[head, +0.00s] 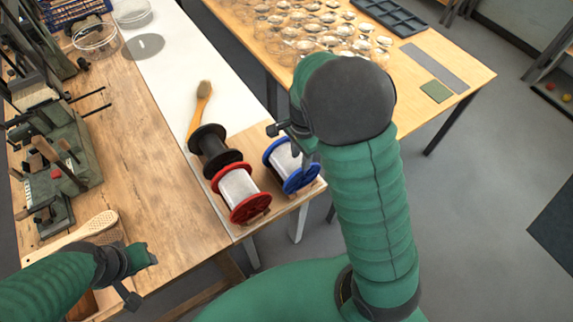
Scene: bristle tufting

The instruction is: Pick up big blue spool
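The big blue spool (283,160) has blue flanges and a pale wound core. My arm hides part of this area. My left gripper (142,276) is open and empty at the lower left, over the bench's front part.
A red spool (238,187) and a black spool (214,148) lie just left of the blue one. A wooden-handled brush (201,104) lies behind them. A fixture (62,160) stands at left, near a wooden paddle brush (85,232).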

